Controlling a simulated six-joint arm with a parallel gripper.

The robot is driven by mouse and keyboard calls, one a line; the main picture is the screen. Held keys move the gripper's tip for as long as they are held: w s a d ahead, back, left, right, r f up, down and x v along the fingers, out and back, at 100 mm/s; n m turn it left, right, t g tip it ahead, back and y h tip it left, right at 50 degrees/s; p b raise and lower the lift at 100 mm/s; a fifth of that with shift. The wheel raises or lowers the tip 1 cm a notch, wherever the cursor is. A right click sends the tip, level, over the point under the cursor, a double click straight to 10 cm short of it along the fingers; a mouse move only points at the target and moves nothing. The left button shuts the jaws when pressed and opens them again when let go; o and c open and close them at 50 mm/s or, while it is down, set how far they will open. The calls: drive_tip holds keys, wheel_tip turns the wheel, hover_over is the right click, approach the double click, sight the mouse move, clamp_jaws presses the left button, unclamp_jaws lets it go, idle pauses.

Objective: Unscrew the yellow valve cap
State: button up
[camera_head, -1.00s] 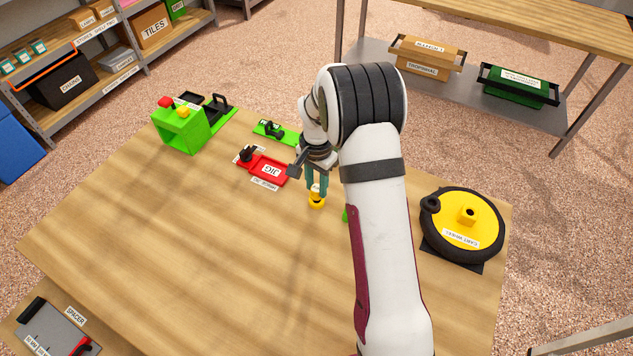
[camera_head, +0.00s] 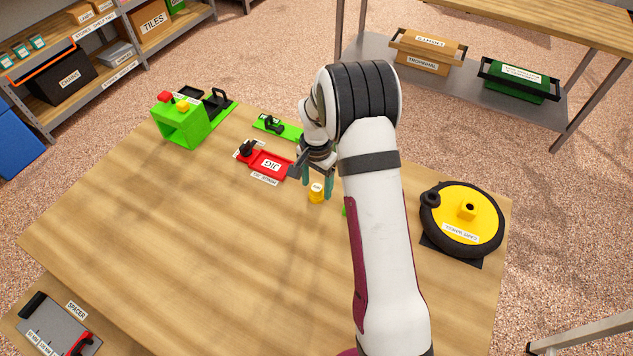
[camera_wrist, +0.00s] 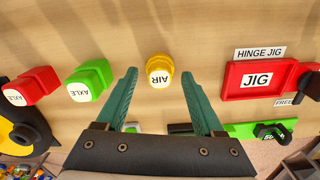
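The yellow cap (camera_head: 316,196) stands upright on the wooden table, below my gripper. In the wrist view the yellow cap (camera_wrist: 159,69) is a short cylinder with a white top label reading AIR. My gripper (camera_head: 317,187) is open, its two teal fingers spread apart. In the wrist view the fingertips of my gripper (camera_wrist: 160,76) show on either side of the cap, with visible gaps. The cart wheel (camera_head: 487,240), black with a yellow hub, lies at the table's right. A black round fitting (camera_head: 430,198) sits at its rim.
Green (camera_wrist: 90,79) and red (camera_wrist: 31,85) pieces labelled AXLE stand left of the cap in the wrist view. The red hinge jig tray (camera_head: 270,164) and a green clamp base (camera_head: 291,133) lie behind. A green box (camera_head: 184,128) stands back left. The table's front is clear.

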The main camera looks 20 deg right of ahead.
sight(317, 188)
wheel_tip(317, 188, up, 16)
idle(0.5)
drive_tip(key=shift+f, duration=0.1)
idle(0.5)
drive_tip(key=s+a+r+n, duration=0.1)
drive_tip(key=s+a+r, duration=0.15)
drive_tip(key=s, duration=0.35)
drive_tip(key=s+a+r+n, duration=0.1)
drive_tip(key=s+a+r, duration=0.15)
drive_tip(key=s, duration=0.45)
drive_tip(key=s+a+f+n+y, duration=0.1)
drive_tip(key=s+a, duration=0.1)
drive_tip(key=s, duration=0.7)
drive_tip(key=s+a+n, duration=0.2)
drive_tip(key=s, duration=0.7)
drive_tip(key=shift+s+a+f+y, duration=0.2)
drive_tip(key=shift+a+f+y, duration=0.05)
drive_tip(key=shift+f+y, duration=0.15)
